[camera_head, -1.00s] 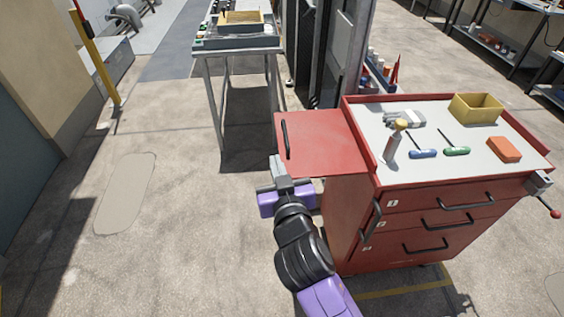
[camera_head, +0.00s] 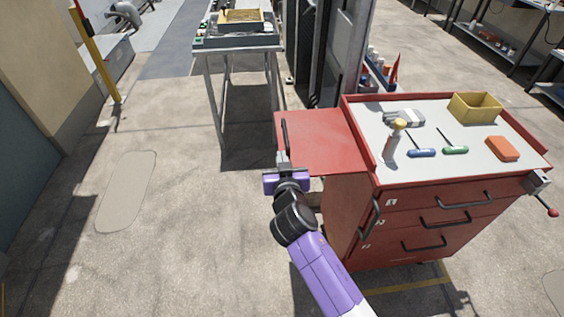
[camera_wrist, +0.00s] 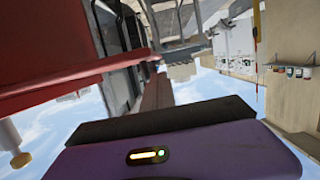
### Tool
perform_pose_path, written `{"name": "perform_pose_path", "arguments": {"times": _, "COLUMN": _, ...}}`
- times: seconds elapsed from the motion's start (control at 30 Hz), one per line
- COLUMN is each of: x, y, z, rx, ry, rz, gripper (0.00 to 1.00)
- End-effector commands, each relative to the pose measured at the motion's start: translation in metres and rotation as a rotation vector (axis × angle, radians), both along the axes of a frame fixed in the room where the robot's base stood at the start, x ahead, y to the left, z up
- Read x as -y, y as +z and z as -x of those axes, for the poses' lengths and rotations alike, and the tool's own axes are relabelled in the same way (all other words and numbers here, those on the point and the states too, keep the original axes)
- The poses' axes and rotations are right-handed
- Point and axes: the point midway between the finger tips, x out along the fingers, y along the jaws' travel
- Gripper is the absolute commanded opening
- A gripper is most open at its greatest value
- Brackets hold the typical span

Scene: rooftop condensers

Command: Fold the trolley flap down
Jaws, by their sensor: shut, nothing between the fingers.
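The red tool trolley (camera_head: 345,222) stands at the right, with drawers on its front. In the wrist view the red flap (camera_wrist: 60,78) shows as a slab at the upper left, beyond my purple gripper body.
On the trolley top lie a yellow bin (camera_head: 476,107), an orange block (camera_head: 503,149), a blue-handled tool (camera_head: 422,153) and a green-handled tool (camera_head: 456,150). A grey table (camera_head: 237,43) stands behind. The floor left of the flap is clear.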

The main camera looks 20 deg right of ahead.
Motion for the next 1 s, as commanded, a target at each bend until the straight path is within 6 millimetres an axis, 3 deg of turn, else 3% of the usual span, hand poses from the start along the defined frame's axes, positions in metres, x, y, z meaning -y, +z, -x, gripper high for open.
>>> {"name": "perform_pose_path", "arguments": {"times": 0.2, "x": 0.001, "y": -0.016, "z": 0.000, "rx": 0.003, "ry": 0.000, "rz": 0.001, "gripper": 0.00}}
{"name": "perform_pose_path", "arguments": {"times": 0.73, "x": 0.000, "y": -0.023, "z": 0.000, "rx": 0.001, "ry": 0.000, "rz": 0.010, "gripper": 0.00}}
{"name": "perform_pose_path", "arguments": {"times": 1.0, "x": -0.001, "y": -0.052, "z": 0.000, "rx": -0.021, "ry": 0.000, "rz": 0.098, "gripper": 0.00}}
